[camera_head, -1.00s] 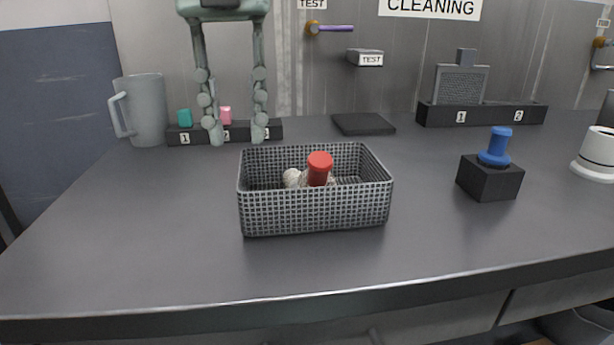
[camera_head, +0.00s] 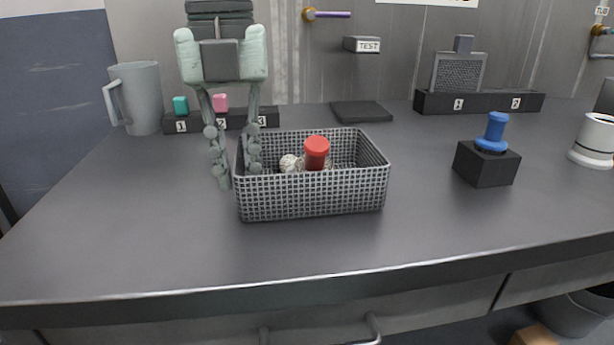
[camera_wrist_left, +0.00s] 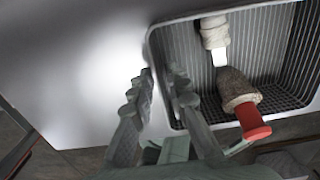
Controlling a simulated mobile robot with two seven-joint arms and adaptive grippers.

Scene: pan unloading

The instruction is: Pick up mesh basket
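The grey mesh basket (camera_head: 312,195) stands on the table and holds a red-capped item (camera_head: 317,150) and some whitish pieces (camera_head: 291,163). My left gripper (camera_head: 238,177) points down at the basket's left wall. One finger is outside that wall and the other is inside the rim. The left wrist view shows the fingers (camera_wrist_left: 160,80) on either side of the basket's rim (camera_wrist_left: 235,9), with a gap between them. The gripper looks open, narrower than fully spread, and I cannot tell whether it touches the wall. My right gripper is not in view.
A grey pitcher (camera_head: 137,97) and a numbered rack (camera_head: 184,125) stand behind to the left. A black block with a blue-handled tool (camera_head: 487,163) and a white cup (camera_head: 594,139) are to the right. A flat dark pad (camera_head: 361,111) lies behind. The table front (camera_head: 150,235) is clear.

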